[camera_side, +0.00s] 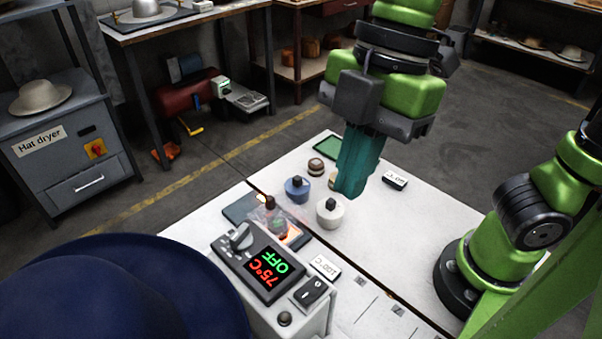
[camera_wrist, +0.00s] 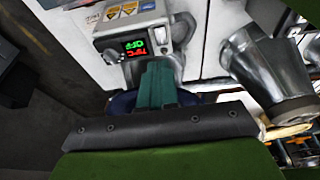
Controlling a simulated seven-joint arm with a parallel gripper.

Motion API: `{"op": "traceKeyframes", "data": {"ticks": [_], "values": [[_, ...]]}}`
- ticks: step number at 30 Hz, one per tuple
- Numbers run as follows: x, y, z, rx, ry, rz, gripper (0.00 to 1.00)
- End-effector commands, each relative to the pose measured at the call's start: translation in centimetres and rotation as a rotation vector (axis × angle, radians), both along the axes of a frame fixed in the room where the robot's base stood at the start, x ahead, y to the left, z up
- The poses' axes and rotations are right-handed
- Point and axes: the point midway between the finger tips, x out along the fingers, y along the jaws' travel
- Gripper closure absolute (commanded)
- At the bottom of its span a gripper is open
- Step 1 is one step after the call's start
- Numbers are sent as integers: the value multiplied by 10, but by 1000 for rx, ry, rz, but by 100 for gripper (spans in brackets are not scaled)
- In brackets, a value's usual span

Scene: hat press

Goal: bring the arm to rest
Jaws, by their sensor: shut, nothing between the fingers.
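My gripper (camera_side: 352,190) has teal fingers that are shut with nothing between them. In the side view it points down above the white table (camera_side: 425,235), over its middle. In the wrist view the shut fingers (camera_wrist: 157,72) point toward a control box (camera_wrist: 128,35) with a lit display. The control box (camera_side: 262,262) stands at the near end of the table in the side view and reads 75°C and OFF. A dark blue hat (camera_side: 120,290) fills the lower left of the side view; a dark blue edge also shows behind the fingers in the wrist view.
A white pot (camera_side: 330,215), a blue pot (camera_side: 297,190) and a small brown-topped jar (camera_side: 316,166) stand below and left of my gripper. White labels (camera_side: 394,180) lie on the table. A hat dryer (camera_side: 65,150) stands far left. Air around the gripper is free.

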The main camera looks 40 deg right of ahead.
Motion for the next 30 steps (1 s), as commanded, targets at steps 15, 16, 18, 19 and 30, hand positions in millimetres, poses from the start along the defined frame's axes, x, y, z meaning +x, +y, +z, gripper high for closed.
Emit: {"op": "traceKeyframes", "data": {"ticks": [15, 16, 18, 19, 30], "values": [[43, -47, -37, 155, 54, -816, 100], [50, -60, -41, 187, 59, -929, 100], [62, -94, -52, 275, 71, -1208, 100], [66, -109, -56, 315, 74, -1319, 100], [69, -202, -70, 522, 16, -1831, 100]]}}
